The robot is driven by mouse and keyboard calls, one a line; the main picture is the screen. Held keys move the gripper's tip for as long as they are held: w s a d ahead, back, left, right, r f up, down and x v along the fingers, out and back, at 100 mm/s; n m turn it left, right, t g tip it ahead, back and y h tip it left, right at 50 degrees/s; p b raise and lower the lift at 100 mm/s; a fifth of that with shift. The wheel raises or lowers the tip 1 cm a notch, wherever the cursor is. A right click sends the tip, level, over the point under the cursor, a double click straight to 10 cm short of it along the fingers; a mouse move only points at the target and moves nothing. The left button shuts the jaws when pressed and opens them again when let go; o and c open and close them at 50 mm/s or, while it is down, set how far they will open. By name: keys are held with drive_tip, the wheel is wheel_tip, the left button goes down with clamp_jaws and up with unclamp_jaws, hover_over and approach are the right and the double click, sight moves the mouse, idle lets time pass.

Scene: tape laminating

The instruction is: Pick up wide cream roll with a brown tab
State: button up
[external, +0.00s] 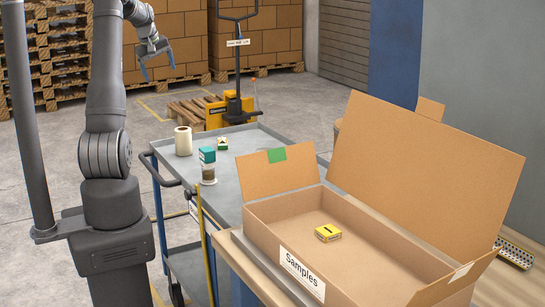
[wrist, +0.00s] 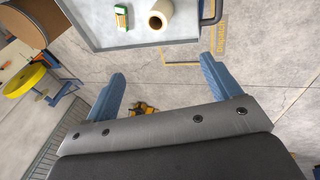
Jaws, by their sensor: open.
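A wide cream roll (external: 183,141) stands upright near the far left corner of the grey cart. In the wrist view the cream roll (wrist: 165,12) is at the top, with its brown core opening showing; I cannot make out a tab. My gripper (external: 158,72) is raised above and beyond the cart in the external view, well apart from the roll. In the wrist view my gripper (wrist: 162,66) has its two blue fingers spread wide with nothing between them, pointing toward the cart's edge.
A yellow pallet jack (external: 229,108) is behind.

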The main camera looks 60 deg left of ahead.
drive_tip(key=w+a+f+m+g+h, duration=0.1)
drive_tip(key=w+a+f+g+h, duration=0.2)
drive_tip(key=w+f, duration=0.7)
drive_tip(key=y, duration=0.1)
approach(183, 138)
wheel_tip(183, 138, down, 6)
drive_tip(key=w+a, duration=0.2)
drive_tip(key=shift+g, duration=0.3)
drive_tip(key=shift+s+a+f, duration=0.1)
drive_tip(key=shift+a+f, duration=0.1)
drive_tip(key=shift+f, duration=1.15)
drive_tip(key=shift+s+a+f, duration=0.1)
drive_tip(key=shift+a+f, duration=0.05)
drive_tip(key=shift+f, duration=1.25)
drive_tip(key=c, duration=1.1)
drive_tip(key=shift+r, duration=0.15)
